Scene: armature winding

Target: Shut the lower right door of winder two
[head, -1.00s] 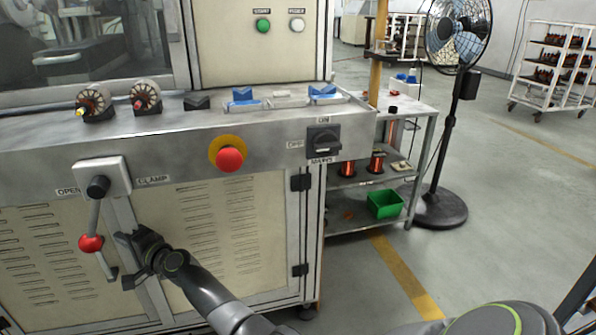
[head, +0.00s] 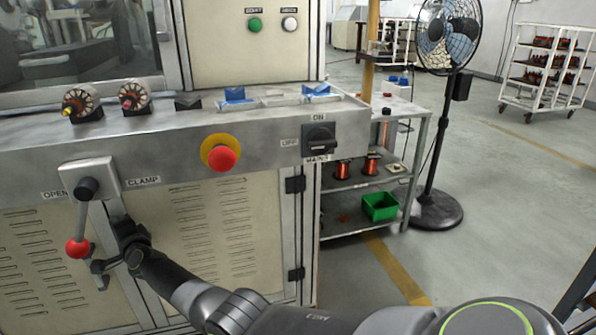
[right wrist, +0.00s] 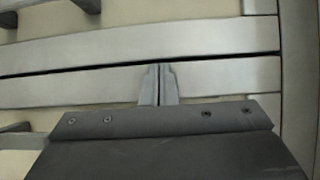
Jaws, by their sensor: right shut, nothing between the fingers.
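Winder two is the large grey and cream machine on the left of the head view. Its lower right door (head: 215,238) is a cream louvred panel in a grey frame, hinged on its right side. It looks nearly flush with the machine front; I cannot tell whether it is fully shut. My right gripper (head: 122,245) is at the door's left edge, below the clamp lever. In the right wrist view its fingers (right wrist: 160,85) are shut and empty, over a grey frame strip beside a narrow dark seam. Whether they touch it is unclear. My left gripper is out of view.
The clamp lever with a red ball (head: 78,248) hangs close left of my right gripper. A red stop button (head: 223,158) and a mains switch (head: 319,139) are above the door. A shelf with a green bin (head: 380,207) and a fan (head: 447,40) stand right.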

